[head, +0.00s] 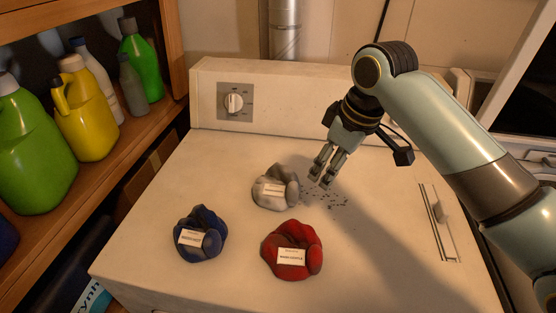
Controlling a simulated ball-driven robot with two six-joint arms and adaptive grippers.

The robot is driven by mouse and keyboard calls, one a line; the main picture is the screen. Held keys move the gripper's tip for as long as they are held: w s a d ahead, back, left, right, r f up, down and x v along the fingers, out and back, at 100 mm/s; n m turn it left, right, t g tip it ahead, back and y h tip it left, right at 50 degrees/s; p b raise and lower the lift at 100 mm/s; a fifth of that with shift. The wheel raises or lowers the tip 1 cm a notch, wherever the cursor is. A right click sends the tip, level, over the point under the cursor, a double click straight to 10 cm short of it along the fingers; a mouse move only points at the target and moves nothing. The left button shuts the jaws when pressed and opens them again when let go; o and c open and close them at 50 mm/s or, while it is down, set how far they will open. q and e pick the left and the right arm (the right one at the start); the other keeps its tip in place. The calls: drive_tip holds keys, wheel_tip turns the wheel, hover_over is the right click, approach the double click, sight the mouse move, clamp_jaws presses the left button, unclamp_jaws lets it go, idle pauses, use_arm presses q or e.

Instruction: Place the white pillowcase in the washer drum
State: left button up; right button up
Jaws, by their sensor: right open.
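The white pillowcase (275,188) looks like a greyish-white crumpled bundle with a small label, lying on top of the white machine (150,248). My right gripper (319,180) is open and empty, pointing down just to the right of the white bundle, apart from it in the picture. I cannot tell its exact height above the surface. My left gripper is not in view. The washer drum is not visible.
A blue bundle (199,234) and a red bundle (291,250) lie in front of the white one. Dark specks (325,199) are scattered below my right gripper. A shelf (160,118) with several bottles stands at left. A control panel with a dial (234,102) rises behind.

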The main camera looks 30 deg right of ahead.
drive_tip(key=t+y, duration=0.1)
approach(282, 165)
drive_tip(key=s, duration=0.2)
drive_tip(key=x, duration=0.2)
drive_tip(key=w+p+x, duration=0.1)
drive_tip(key=x, duration=0.1)
drive_tip(key=shift+w+f, duration=0.1)
drive_tip(key=shift+f, duration=0.1)
drive_tip(key=shift+w+p+x, duration=0.2)
drive_tip(key=shift+p+x, duration=0.05)
drive_tip(key=shift+x, duration=1.1)
drive_tip(key=shift+w+p+x, duration=0.2)
drive_tip(key=shift+x, duration=1.1)
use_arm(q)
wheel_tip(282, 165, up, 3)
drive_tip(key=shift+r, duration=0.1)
use_arm(e)
drive_tip(key=shift+d+r, duration=0.1)
clamp_jaws()
